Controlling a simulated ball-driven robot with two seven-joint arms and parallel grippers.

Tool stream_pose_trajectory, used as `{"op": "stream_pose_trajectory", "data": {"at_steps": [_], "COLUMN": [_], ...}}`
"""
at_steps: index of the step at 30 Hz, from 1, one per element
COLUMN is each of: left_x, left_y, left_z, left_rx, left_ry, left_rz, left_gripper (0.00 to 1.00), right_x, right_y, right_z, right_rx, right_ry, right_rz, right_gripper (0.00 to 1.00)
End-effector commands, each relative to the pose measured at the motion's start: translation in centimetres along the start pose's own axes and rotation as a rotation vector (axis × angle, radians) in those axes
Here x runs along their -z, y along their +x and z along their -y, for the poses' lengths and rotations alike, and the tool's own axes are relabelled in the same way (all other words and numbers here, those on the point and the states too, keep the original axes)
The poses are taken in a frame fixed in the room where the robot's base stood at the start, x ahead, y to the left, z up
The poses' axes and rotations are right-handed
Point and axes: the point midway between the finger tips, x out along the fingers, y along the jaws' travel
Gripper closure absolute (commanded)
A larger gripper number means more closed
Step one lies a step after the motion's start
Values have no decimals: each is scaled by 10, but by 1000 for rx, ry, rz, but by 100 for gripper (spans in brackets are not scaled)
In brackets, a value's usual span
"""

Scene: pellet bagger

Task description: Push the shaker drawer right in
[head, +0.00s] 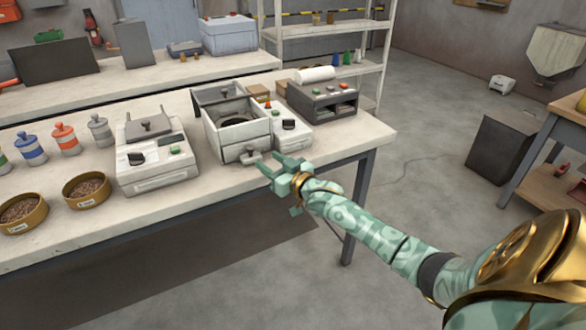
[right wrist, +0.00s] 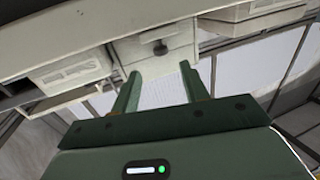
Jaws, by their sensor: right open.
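The shaker (head: 283,127) is a white machine on the bench, and its drawer (head: 228,142) stands pulled out toward the front edge with a round sieve-like part inside. My right gripper (head: 269,162) is open and empty just in front of and beside the knob, near the bench edge. In the right wrist view its two fingers (right wrist: 158,75) point at the drawer front (right wrist: 145,48), with the dark knob (right wrist: 160,47) ahead between them, apart from both. My left gripper is not in view.
A white lidded machine (head: 155,165) stands left of the drawer, with pellet bowls (head: 88,188) and several jars (head: 66,138) farther left. A grey printer-like device (head: 322,101) is to the right. The bench's right end (head: 370,135) and the floor in front are clear.

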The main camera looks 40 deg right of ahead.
Motion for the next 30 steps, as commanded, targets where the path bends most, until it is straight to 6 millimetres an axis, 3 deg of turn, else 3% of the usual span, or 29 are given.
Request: {"op": "stream_pose_trajectory", "data": {"at_steps": [1,6,12,30], "left_x": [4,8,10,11], "left_y": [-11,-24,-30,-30], "left_z": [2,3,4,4], "left_rx": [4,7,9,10], "left_ry": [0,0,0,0], "left_rz": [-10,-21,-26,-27], "left_gripper": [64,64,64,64], "right_x": [7,4,1,0], "right_y": [-16,-56,-82,-87], "right_z": [0,0,0,0], "right_rx": [0,0,0,0], "right_ry": [0,1,1,0], "right_rz": [-1,-1,-1,0], "right_gripper": [55,55,55,55]}}
